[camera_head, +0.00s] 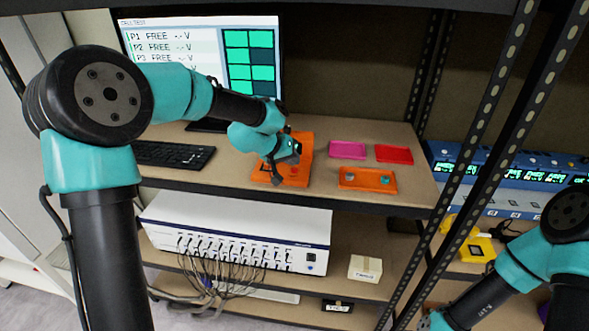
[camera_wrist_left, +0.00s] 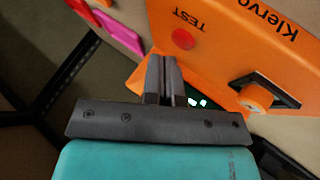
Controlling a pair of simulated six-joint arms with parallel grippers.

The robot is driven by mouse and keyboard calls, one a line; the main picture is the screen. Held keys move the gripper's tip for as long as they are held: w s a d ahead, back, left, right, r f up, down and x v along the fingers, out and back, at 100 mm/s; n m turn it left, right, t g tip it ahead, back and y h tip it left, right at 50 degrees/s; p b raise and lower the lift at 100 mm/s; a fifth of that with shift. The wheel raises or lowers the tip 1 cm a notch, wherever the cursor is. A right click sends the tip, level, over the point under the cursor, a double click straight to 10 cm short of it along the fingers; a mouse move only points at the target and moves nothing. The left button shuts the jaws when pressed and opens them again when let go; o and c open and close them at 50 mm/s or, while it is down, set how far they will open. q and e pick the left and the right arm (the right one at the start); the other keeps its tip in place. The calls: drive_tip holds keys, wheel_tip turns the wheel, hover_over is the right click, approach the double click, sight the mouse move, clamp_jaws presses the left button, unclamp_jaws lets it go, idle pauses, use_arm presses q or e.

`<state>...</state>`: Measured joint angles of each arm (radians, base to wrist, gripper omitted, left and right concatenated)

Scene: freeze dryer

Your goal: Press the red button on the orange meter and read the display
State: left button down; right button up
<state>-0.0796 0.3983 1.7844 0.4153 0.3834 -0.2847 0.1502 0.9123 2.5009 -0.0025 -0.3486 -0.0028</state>
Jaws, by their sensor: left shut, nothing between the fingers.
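The orange meter (camera_head: 304,143) lies on the upper shelf, partly covered by my left arm. In the left wrist view the orange meter (camera_wrist_left: 255,40) shows a round red button (camera_wrist_left: 183,39) beside the word TEST. A knob (camera_wrist_left: 256,98) sits on its face, and a lit display (camera_wrist_left: 197,102) is partly hidden behind the fingers. My left gripper (camera_wrist_left: 166,62) is shut and empty, its tips close to the red button; contact cannot be told. In the head view the left gripper (camera_head: 277,178) is over the meter. My right gripper is out of view.
A keyboard (camera_head: 172,154) and a monitor (camera_head: 170,40) are left and behind. A shelf post (camera_head: 485,130) stands to the right.

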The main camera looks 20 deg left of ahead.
sight(292, 169)
use_arm(q)
drive_tip(key=shift+f, duration=0.15)
idle(0.4)
drive_tip(key=shift+f, duration=0.4)
idle(0.5)
drive_tip(key=shift+r, duration=0.6)
drive_tip(key=shift+r, duration=0.1)
drive_tip(key=shift+r, duration=2.9)
